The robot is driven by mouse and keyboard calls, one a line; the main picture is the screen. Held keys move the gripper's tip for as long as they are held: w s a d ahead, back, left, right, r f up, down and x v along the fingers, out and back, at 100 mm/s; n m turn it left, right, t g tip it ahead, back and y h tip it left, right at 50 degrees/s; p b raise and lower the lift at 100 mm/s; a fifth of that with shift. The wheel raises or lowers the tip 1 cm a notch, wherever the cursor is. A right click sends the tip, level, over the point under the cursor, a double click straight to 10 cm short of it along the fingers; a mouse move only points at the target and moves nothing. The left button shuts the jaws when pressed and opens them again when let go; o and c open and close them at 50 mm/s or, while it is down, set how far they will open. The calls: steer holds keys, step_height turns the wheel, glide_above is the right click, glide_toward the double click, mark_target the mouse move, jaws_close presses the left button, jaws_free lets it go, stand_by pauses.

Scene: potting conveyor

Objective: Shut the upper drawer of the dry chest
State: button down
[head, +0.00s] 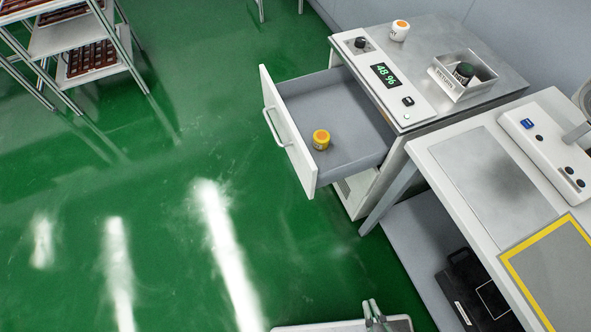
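The dry chest (400,125) stands at the upper right, with a grey top and a white control panel. Its upper drawer (290,165) is pulled far out to the left, with a white front and a bar handle (276,128). A yellow jar (321,139) with an orange top stands inside the drawer, near its front. What seem to be the finger ends of my gripper (374,313) show at the bottom edge, well below the drawer and apart from it. Whether they are open or shut is unclear.
A white jar (399,30) and a metal bin (462,75) holding a dark item stand on the chest. A white bench (460,165) with a yellow-framed area adjoins at right. A rack (70,40) stands upper left. The green floor before the drawer is clear.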

steer(key=w+a+f+n+g+h, duration=0.15)
steer(key=w+f+n, duration=0.25)
steer(key=w+f, duration=0.5)
steer(key=w+a+f+n+g+h, duration=0.15)
steer(key=w+f+n, duration=0.35)
steer(key=f, duration=0.7)
steer(key=w+a+r+t+h, duration=0.35)
steer(key=w+a, duration=0.45)
steer(key=w, duration=0.3)
steer(key=w+a+r+t+h, duration=0.2)
steer(key=w+a+r+h, duration=0.1)
steer(key=a+r, duration=0.6)
glide_toward(303, 173)
steer(key=w, duration=0.5)
steer(key=shift+w+d+f+n, duration=0.2)
steer(key=shift+d+n, duration=0.1)
steer(key=shift+d, duration=0.4)
steer(key=shift+w+d, duration=0.25)
steer(key=shift+d, duration=0.4)
steer(key=shift+d, duration=0.1)
